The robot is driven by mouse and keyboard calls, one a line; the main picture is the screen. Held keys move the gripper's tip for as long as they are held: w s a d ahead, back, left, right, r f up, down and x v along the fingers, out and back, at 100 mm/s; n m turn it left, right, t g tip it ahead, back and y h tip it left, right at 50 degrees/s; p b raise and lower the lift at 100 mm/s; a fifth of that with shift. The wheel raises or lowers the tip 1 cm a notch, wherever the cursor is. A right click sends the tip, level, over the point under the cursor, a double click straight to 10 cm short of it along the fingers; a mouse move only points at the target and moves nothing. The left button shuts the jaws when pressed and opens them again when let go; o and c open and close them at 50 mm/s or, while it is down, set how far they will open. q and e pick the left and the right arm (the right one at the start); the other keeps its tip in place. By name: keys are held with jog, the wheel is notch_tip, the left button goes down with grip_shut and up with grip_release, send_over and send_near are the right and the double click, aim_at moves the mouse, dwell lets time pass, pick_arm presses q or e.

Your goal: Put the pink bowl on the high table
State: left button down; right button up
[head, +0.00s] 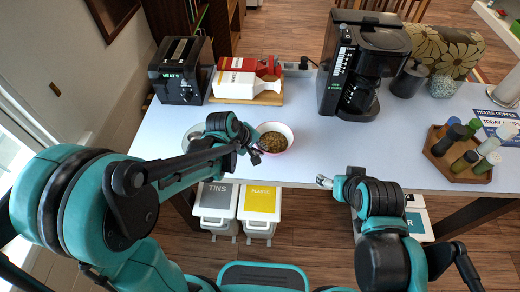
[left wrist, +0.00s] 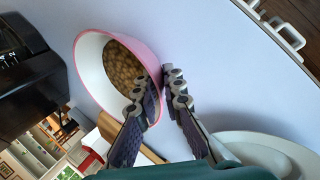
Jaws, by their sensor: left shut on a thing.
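The pink bowl (head: 287,130) is white inside and full of small brown pieces. It is at the front part of the white-topped table (head: 300,100). My left gripper (head: 256,153) is shut on the bowl's near rim. In the left wrist view, one finger is inside the bowl (left wrist: 88,72) and the other outside; the left gripper (left wrist: 160,90) pinches the wall. I cannot tell whether the bowl touches the tabletop. My right gripper (head: 325,182) is at the table's front edge, right of the bowl, too small to read.
A pale dish (head: 192,136) is left of the bowl, partly behind my left arm. A toaster (head: 181,70), coffee maker (head: 362,62) and wooden bottle tray (head: 455,172) stand on the table. Bins (head: 259,205) are below. The table's middle is clear.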

pick_arm(q)
jog(key=shift+f, duration=0.2)
jog(key=c, duration=1.6)
grip_release()
jog(key=shift+c, duration=0.2)
jog(key=shift+r, duration=0.15)
jog(key=shift+a+r, duration=0.1)
jog(key=shift+r, duration=0.2)
jog(key=p+v, duration=0.4)
jog(key=v, duration=0.8)
jog(key=s+a+r+m+t+y, duration=0.3)
jog(key=s+a+m+y, duration=0.1)
jog(key=s+a+m, duration=0.5)
jog(key=shift+s+a, duration=0.2)
jog(key=shift+s, duration=0.75)
